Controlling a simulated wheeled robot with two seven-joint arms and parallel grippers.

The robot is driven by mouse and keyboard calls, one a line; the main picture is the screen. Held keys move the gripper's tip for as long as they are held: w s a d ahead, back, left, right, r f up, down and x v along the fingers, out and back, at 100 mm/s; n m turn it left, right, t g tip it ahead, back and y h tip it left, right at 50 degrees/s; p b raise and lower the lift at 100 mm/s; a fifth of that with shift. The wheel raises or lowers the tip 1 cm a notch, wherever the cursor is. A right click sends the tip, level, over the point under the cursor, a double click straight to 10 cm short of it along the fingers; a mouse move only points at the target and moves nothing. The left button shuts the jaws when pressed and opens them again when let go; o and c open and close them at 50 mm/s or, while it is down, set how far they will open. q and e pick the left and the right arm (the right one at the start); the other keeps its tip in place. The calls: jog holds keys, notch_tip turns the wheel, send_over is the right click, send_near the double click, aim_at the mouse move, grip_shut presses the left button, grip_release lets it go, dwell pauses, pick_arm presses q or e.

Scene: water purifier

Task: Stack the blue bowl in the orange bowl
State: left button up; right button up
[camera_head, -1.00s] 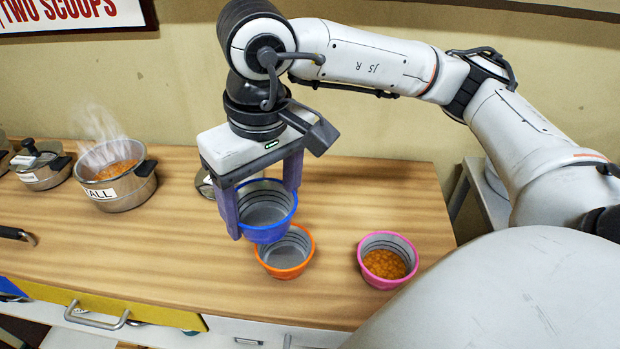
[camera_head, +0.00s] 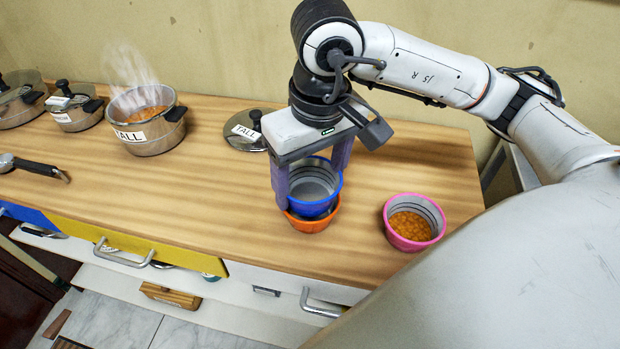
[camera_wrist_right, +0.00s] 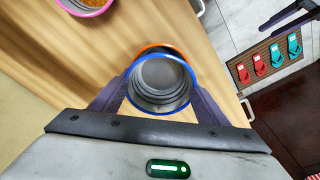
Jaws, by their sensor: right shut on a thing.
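The blue bowl (camera_head: 316,204) is between the fingers of my right gripper (camera_head: 311,184), which is shut on it. The orange bowl (camera_head: 312,225) stands on the wooden counter directly beneath, mostly covered by the blue bowl. The blue bowl sits low over or in the orange one; I cannot tell whether it rests on it. In the right wrist view the blue rim (camera_wrist_right: 162,112) is between the fingers, and an orange rim (camera_wrist_right: 160,48) shows past its far edge. My left gripper is not identifiable in the head view.
A pink bowl (camera_head: 410,241) of orange food stands to the right. A steaming pot (camera_head: 150,140) labelled TALL, its lid (camera_head: 243,130) and smaller pots are at the left. The counter's (camera_head: 225,215) front edge is close to the bowls; drawers lie below.

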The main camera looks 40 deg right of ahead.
pick_arm(q)
jog(key=shift+f, duration=0.1)
pick_arm(e)
jog(key=shift+f, duration=0.1)
jog(key=shift+s+f+b, duration=0.1)
jog(key=shift+f+b, duration=0.5)
jog(key=shift+b, duration=0.35)
jog(key=o, duration=1.1)
jog(key=shift+f, duration=0.1)
pick_arm(q)
jog(key=shift+f, duration=0.6)
pick_arm(e)
jog(key=shift+o, duration=0.2)
jog(key=shift+r+p, duration=0.6)
jog(key=shift+p, duration=0.1)
pick_arm(q)
jog(key=shift+s+a+r+p, duration=0.1)
jog(key=shift+a+r+p, duration=0.05)
jog(key=shift+r+p, duration=0.5)
jog(key=shift+a+r+p, duration=0.1)
jog(key=shift+r+p, duration=0.5)
jog(key=shift+p, duration=0.05)
pick_arm(e)
notch_tip(320, 180, up, 12)
jog(key=s, duration=0.1)
jog(key=shift+s, duration=0.15)
